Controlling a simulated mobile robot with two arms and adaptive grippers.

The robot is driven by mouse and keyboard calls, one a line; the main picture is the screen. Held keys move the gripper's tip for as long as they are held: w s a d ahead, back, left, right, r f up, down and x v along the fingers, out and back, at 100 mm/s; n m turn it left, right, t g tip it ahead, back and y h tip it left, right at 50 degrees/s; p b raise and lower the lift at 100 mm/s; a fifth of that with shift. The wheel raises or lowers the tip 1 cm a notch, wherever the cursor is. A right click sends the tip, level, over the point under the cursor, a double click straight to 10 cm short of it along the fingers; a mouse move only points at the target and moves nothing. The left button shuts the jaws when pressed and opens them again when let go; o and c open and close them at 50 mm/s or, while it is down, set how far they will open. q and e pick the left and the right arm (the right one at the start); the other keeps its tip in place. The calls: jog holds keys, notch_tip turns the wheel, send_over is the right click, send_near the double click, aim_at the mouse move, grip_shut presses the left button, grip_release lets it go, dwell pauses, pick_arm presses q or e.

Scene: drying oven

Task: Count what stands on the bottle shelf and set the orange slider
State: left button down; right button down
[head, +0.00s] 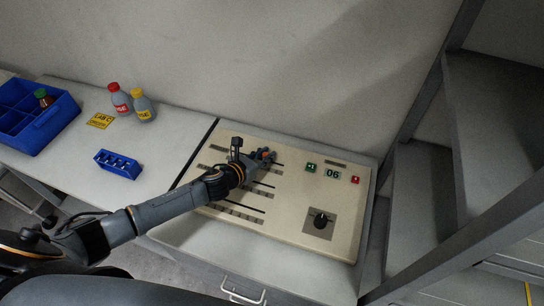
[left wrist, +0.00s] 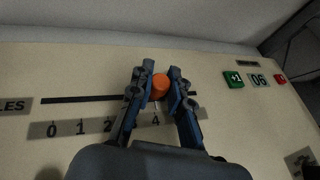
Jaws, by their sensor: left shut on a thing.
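The orange slider knob (head: 265,153) is on the cream control panel (head: 290,222). My left gripper (head: 262,158) is shut on it. In the left wrist view the orange knob (left wrist: 159,84) sits between the blue-and-grey fingers of the gripper (left wrist: 158,88), just above the mark 4 of its scale (left wrist: 80,128). Marks 0, 1 and 2 show to the left; the fingers hide others. A counter display (left wrist: 259,80) reads 06, between a green +1 button (left wrist: 234,79) and a red button (left wrist: 280,78). No bottle shelf can be made out for certain. My right gripper is not in view.
On the white table at left stand a red-capped bottle (head: 119,100) and a yellow-capped bottle (head: 143,106), near a yellow label (head: 100,121). A blue crate (head: 42,128) holds another bottle (head: 43,98). A small blue rack (head: 118,164) and black dial (head: 321,220) also show.

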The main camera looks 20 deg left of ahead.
pick_arm(q)
jog(key=a, duration=0.3)
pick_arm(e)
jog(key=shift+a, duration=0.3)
pick_arm(q)
jog(key=c, duration=1.2)
grip_release()
jog(key=shift+w, duration=0.1)
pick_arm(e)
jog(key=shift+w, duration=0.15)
pick_arm(q)
jog(key=v, duration=1.2)
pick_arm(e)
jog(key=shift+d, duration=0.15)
